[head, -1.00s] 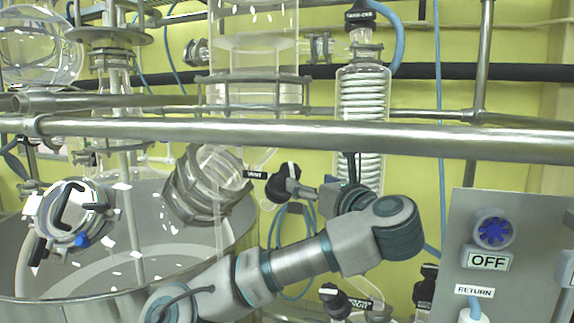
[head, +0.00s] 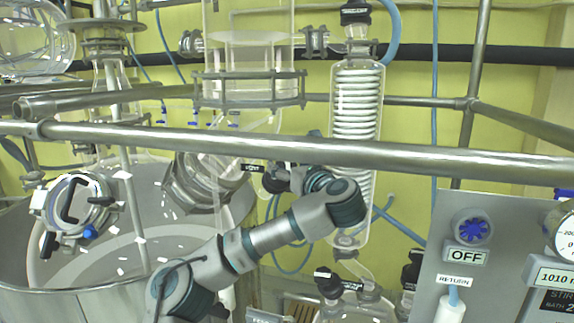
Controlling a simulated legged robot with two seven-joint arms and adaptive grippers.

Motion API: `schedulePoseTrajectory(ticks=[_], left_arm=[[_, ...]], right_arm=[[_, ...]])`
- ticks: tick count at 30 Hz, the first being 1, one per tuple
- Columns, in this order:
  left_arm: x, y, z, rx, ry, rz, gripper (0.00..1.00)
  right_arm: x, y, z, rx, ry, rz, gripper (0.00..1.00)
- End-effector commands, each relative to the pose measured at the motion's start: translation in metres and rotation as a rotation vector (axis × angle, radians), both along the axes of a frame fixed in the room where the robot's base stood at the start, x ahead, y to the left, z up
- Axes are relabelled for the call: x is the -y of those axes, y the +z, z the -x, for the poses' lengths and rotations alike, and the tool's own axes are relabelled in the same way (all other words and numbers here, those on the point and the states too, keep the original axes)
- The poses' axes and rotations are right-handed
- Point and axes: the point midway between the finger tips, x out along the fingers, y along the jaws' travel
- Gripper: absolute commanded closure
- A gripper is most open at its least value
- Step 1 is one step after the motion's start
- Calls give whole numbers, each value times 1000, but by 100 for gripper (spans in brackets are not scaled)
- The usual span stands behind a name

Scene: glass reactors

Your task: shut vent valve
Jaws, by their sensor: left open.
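The vent valve (head: 271,182) is a dark knob beside a black "VENT" label (head: 252,168), right of the large metal-collared glass fitting in the head view. My left gripper (head: 283,180) is right at the knob, coming from the right side. It is open. The gripper overlaps part of the knob, so the handle's exact angle is hidden, and I cannot tell whether the fingers touch it. My right gripper is not in view.
A metal rail (head: 300,150) crosses just above the valve and my arm. A coiled glass condenser (head: 355,110) stands right behind the wrist. A grey control panel (head: 500,255) is at lower right. A wide steel vessel (head: 40,290) is at left.

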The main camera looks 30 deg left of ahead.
Motion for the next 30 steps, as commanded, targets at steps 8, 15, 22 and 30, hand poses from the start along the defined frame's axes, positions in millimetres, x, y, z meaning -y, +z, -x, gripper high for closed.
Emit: schedulePoseTrajectory(ticks=[8, 15, 22, 30], left_arm=[[-10, -3, 0, -1, 1, 7, 56], [-11, -5, -2, -4, 6, 9, 83], [-11, -6, -2, -11, 2, 7, 84], [-11, -9, -3, -65, -61, -23, 84]], right_arm=[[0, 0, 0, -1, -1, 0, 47], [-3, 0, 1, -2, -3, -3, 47], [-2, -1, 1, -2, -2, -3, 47], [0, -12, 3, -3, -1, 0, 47]])
